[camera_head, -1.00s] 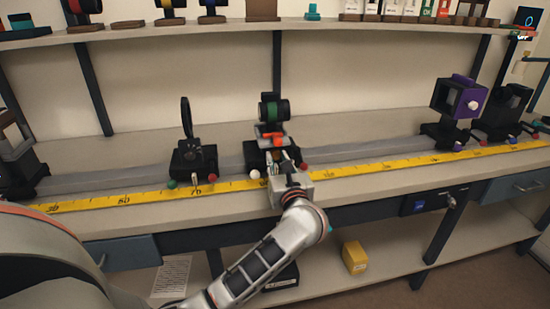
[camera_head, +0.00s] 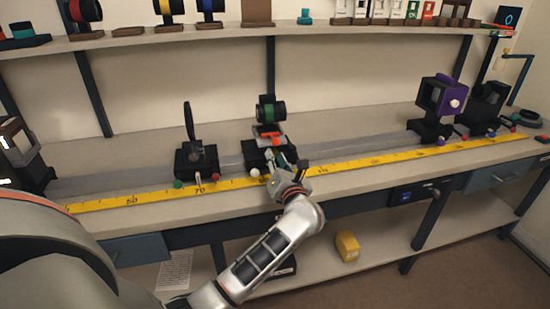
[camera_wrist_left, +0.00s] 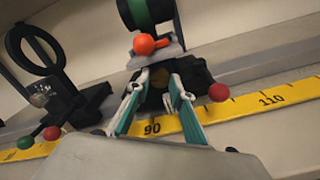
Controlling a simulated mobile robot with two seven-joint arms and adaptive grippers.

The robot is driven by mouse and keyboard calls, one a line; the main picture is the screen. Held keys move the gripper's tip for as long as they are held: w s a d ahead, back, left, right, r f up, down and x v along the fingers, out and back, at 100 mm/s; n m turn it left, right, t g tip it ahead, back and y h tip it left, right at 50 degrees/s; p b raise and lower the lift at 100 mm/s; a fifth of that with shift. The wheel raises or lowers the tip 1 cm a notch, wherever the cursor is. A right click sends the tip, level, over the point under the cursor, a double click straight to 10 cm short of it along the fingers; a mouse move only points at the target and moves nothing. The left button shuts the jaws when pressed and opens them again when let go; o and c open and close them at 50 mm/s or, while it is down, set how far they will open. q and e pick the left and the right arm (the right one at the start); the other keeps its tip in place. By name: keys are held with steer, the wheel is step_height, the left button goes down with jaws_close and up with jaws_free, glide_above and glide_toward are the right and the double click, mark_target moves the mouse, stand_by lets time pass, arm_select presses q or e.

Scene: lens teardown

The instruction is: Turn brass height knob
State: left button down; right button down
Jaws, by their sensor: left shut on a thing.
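My left gripper (camera_head: 280,161) is at the front of the black carrier that holds the green-banded lens (camera_head: 268,111). In the left wrist view its two teal-sided fingers (camera_wrist_left: 160,92) come together at the carrier's front, below an orange knob (camera_wrist_left: 144,44). The gripper is shut on the brass height knob, which the fingertips and wrist mostly hide. A red knob (camera_wrist_left: 219,92) sits to the right of the fingers. My right gripper is not in view.
A black ring holder (camera_head: 190,145) stands on the rail to the left. A yellow ruler (camera_head: 345,166) runs along the bench front. A purple-framed unit (camera_head: 435,97) stands at the right. A yellow block (camera_head: 347,246) lies on the lower shelf.

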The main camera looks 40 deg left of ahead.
arm_select(q)
steer(key=c, duration=1.8)
jaws_free()
steer(key=shift+v, duration=6.05)
steer(key=shift+s+r, duration=0.1)
